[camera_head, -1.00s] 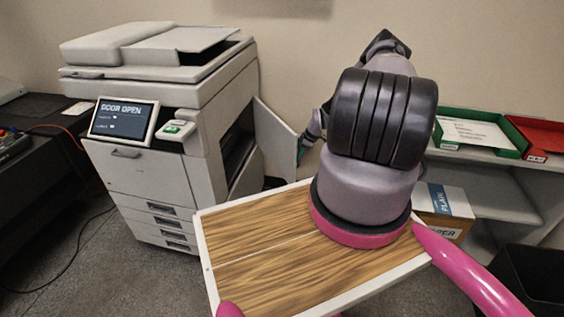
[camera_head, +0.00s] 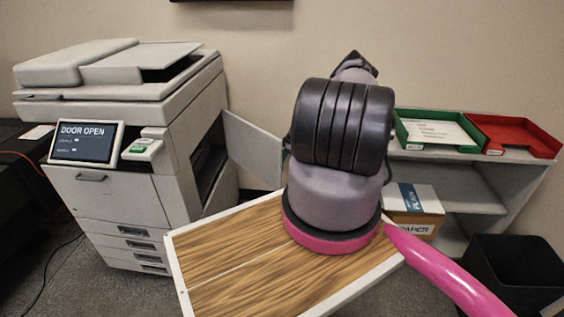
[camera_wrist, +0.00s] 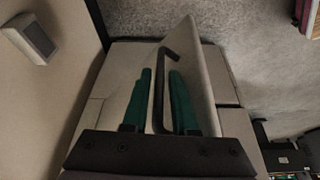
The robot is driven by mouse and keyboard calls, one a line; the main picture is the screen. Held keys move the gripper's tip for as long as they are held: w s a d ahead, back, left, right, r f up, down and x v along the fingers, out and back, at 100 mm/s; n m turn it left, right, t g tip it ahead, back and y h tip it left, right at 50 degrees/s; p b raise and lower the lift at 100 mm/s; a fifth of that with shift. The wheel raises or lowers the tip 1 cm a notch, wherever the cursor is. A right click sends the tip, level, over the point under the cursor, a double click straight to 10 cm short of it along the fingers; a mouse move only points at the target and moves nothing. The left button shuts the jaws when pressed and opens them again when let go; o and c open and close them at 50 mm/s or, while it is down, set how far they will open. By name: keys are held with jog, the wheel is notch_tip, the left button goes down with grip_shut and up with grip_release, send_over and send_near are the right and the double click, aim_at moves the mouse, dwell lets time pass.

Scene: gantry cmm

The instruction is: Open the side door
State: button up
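The copier's side door (camera_head: 253,148) is a pale panel. It stands swung out from the right side of the copier (camera_head: 120,190), with the dark opening (camera_head: 208,160) showing behind it. The copier's screen (camera_head: 86,143) reads "DOOR OPEN". In the wrist view, the door (camera_wrist: 205,75) carries a dark bent handle (camera_wrist: 158,95). My gripper (camera_wrist: 160,78) has its two green fingers apart, one on each side of the handle, with narrow gaps visible. In the head view, my gripper is hidden behind my arm.
A grey shelf (camera_head: 470,190) at the right holds a green tray (camera_head: 437,147), a red tray (camera_head: 515,150) and a paper box (camera_head: 412,222). A black bin (camera_head: 515,275) stands at the lower right. A dark table (camera_head: 22,190) is at the left.

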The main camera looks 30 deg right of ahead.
aim_at(281, 142)
jog(key=r, duration=1)
jog(key=shift+w+r, duration=0.15)
jog(key=shift+w, duration=0.05)
